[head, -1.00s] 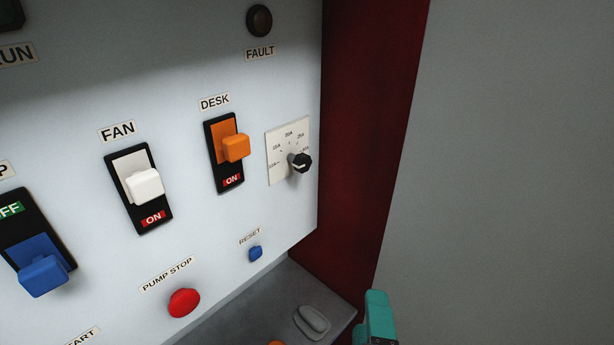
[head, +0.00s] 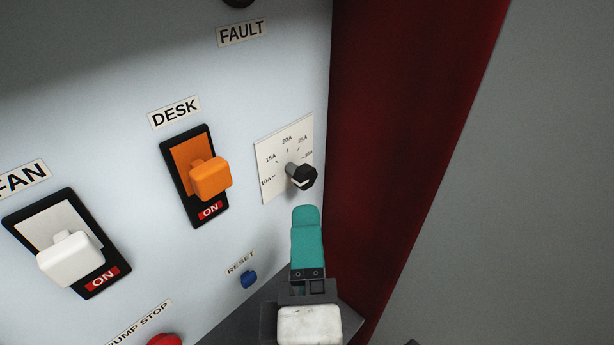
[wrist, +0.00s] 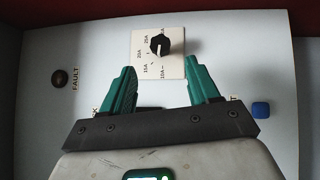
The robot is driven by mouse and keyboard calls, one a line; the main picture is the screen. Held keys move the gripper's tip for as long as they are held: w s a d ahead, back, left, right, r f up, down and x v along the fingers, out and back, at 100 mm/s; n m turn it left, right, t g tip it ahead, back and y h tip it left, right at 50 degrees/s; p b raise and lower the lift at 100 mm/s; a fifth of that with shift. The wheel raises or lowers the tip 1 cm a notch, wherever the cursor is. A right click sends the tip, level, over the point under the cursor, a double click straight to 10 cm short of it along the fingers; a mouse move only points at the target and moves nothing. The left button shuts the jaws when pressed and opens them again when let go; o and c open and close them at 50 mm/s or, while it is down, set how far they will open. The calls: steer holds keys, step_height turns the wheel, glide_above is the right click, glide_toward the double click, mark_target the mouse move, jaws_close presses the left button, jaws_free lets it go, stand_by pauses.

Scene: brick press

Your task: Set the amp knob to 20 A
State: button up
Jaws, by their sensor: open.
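The amp knob (head: 302,176) is black with a pale mark and sticks out from a white dial plate (head: 270,165) marked 10A, 15A, 20A, 25A and a last mark near 30A. In the wrist view the knob (wrist: 159,45) shows beyond my fingertips, on its plate (wrist: 177,68). Its pointer setting is hard to read. My gripper (head: 306,215) has teal fingers and sits just below and in front of the knob. In the wrist view my gripper (wrist: 160,70) is open, its fingers apart and empty, not touching the knob.
The orange DESK switch (head: 210,178) and white FAN switch (head: 70,257) stick out left of the dial. A blue RESET button (head: 249,280) lies below, with a red PUMP STOP button (head: 165,340) lower left. A dark red side wall (head: 390,130) stands close to the right.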

mark_target(307, 180)
steer(key=w, duration=0.2)
steer(key=w+p, duration=0.1)
steer(key=w, duration=0.2)
steer(key=w+a, duration=0.1)
steer(key=w, duration=0.2)
steer(key=shift+w+r+p, duration=0.1)
steer(key=shift+r+p, duration=0.25)
steer(key=shift+r, duration=0.05)
steer(key=shift+c, duration=0.2)
steer(key=c, duration=1)
steer(key=shift+r+p, duration=0.15)
steer(key=shift+p, duration=0.35)
